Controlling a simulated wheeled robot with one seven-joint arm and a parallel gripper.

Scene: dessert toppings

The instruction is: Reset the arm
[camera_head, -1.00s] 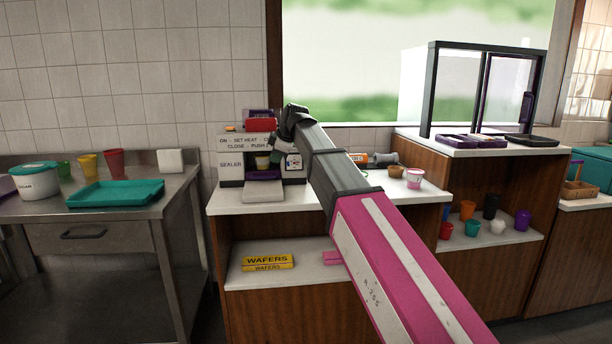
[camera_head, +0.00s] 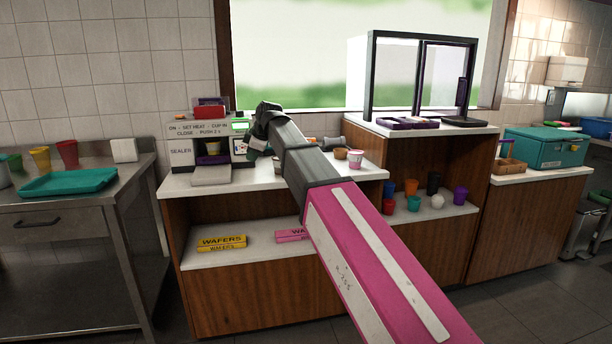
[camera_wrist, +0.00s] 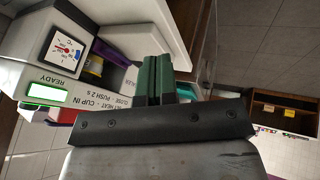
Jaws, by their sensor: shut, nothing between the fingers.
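My arm reaches from the lower right of the head view toward the counter. My gripper (camera_head: 256,148) hangs at its far end, just right of the white sealer (camera_head: 181,153). In the wrist view my gripper's green fingers (camera_wrist: 153,72) are together with nothing between them. The sealer (camera_wrist: 78,97) fills the upper left there, with its dial and a lit green READY display. A yellow thing sits in the sealer's opening (camera_head: 213,148). The fingers appear apart from the sealer, though the exact gap cannot be told.
A pink-and-white cup (camera_head: 355,159) and small brown pieces stand on the counter right of my arm. A steel table with a teal tray (camera_head: 68,183) is at left. Wafer boxes (camera_head: 221,242) and several colored cups lie on shelves below. A framed glass case (camera_head: 418,75) stands at right.

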